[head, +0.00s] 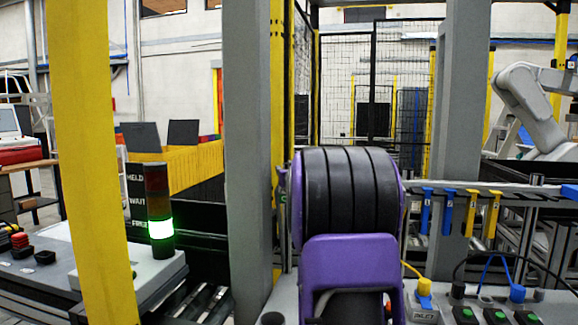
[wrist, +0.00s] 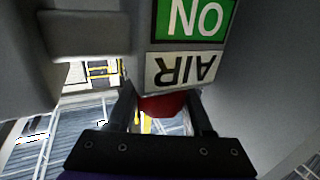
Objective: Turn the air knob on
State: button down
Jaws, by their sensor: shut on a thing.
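The air knob (wrist: 162,104) is red and shows in the wrist view just below a white label reading AIR, which appears upside down. Only part of the knob shows. A green ON label (wrist: 195,18) is above the AIR label, also upside down. My gripper (wrist: 161,106) has its two dark fingers on either side of the knob and is shut on it. In the head view my purple and black arm fills the middle and hides the gripper, the knob and the labels.
A stack light (head: 160,212) with its green section lit stands at left, between a yellow post (head: 95,160) and a grey post (head: 248,160). Blue and yellow clips hang from a rail at right. A panel with green buttons (head: 495,315) is at front right.

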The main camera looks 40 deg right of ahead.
jog(key=shift+r+n+y+p, duration=0.2)
jog(key=shift+n+y+p, duration=0.15)
jog(key=shift+p, duration=0.5)
jog(key=shift+a+f+n+t+y+p, duration=0.2)
jog(key=shift+t+y+p, duration=0.25)
jog(key=shift+p, duration=0.4)
jog(key=shift+f, duration=0.1)
jog(key=shift+c, duration=1.5)
grip_release()
jog(key=shift+w+f+b, duration=0.1)
jog(key=shift+b, duration=0.45)
